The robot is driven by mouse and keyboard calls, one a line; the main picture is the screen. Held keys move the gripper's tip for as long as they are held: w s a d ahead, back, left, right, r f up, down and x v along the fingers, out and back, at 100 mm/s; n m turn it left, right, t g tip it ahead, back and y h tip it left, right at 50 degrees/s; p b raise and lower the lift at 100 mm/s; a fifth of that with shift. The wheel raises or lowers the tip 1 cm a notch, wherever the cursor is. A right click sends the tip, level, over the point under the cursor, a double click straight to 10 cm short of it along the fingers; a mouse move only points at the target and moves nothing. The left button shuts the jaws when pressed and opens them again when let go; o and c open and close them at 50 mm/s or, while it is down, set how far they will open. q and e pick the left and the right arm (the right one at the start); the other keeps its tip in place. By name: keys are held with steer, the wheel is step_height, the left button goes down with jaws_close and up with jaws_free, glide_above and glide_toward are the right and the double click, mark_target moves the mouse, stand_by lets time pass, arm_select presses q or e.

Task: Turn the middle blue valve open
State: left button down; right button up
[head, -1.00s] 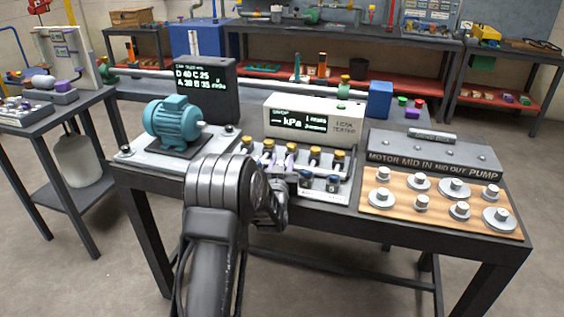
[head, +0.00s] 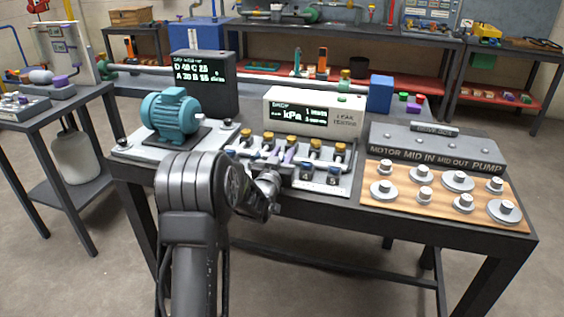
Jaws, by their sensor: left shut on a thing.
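The valve manifold (head: 322,189) stands at the front of the table, with a row of several yellow-capped fittings (head: 313,144) along its back. Two blue valves, one nearer (head: 306,174) and one at the right end (head: 332,178), show to the right of my gripper. My left gripper (head: 284,172) reaches in from the front left and is shut at the middle of the row. The middle blue valve sits at its jaws and is hidden by them, so its angle cannot be seen. My right gripper is out of view.
A white leak tester (head: 345,118) stands behind the manifold. A teal motor (head: 170,113) is on a plate to the left, before a dark display (head: 207,80). A wooden board (head: 400,203) with several metal discs lies right, below a labelled grey box (head: 437,146).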

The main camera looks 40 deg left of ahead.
arm_select(q)
steer(key=shift+f+m+t+h+b, duration=0.15)
steer(key=shift+m+t+h+b, duration=0.25)
steer(key=shift+m+h+b, duration=0.45)
steer(key=shift+w+d+m+h+b, duration=0.15)
steer(key=shift+m+h+b, duration=0.1)
steer(key=shift+h, duration=0.35)
steer(key=shift+s+d+m+h+b, duration=0.1)
steer(key=shift+d+m+h, duration=0.1)
steer(key=shift+h, duration=0.35)
steer(key=shift+r, duration=0.2)
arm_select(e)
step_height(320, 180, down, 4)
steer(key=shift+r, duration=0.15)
arm_select(q)
steer(key=c, duration=1.1)
jaws_free()
steer(key=s, duration=0.5)
steer(key=s+d, duration=0.1)
steer(key=s, duration=0.1)
steer(key=shift+s, duration=0.35)
